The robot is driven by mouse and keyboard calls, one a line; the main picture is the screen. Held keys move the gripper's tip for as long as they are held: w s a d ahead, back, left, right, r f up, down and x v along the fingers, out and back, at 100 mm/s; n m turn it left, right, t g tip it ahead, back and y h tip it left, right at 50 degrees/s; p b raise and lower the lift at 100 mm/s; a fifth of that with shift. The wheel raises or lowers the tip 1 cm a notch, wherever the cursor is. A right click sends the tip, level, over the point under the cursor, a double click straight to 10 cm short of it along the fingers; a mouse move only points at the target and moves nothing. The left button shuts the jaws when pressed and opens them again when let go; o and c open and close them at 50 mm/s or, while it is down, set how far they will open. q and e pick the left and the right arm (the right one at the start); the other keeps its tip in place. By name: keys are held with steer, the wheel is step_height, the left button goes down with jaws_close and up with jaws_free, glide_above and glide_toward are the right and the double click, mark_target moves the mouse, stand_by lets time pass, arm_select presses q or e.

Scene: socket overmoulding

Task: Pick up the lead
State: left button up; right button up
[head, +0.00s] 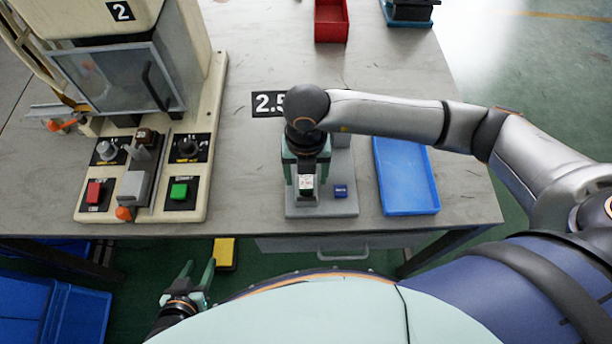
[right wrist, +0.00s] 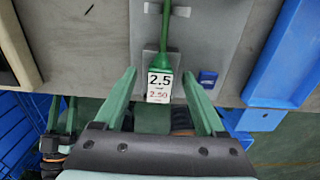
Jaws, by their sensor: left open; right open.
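The lead is a green cable with a thicker green end, seen in the right wrist view (right wrist: 166,58). A white display reading 2.5 and 2.50 (right wrist: 159,88) sits at its near end; it also shows in the head view (head: 306,185). My right gripper (right wrist: 162,76) is open, with one green finger on each side of the lead's thick end and gaps visible between. In the head view my right gripper (head: 306,160) is over the grey fixture (head: 325,210) and hides most of the lead. My left gripper (head: 198,272) is open and empty, in front of the table.
A small blue block (head: 341,191) sits on the fixture right of the lead. A blue tray (head: 405,180) lies to the right. A moulding machine (head: 145,210) with red and green buttons stands left. A red bin (head: 331,20) is at the back. Bare table lies between machine and fixture.

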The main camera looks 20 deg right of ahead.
jaws_close()
stand_by(0.5)
steer(key=shift+r, duration=0.1)
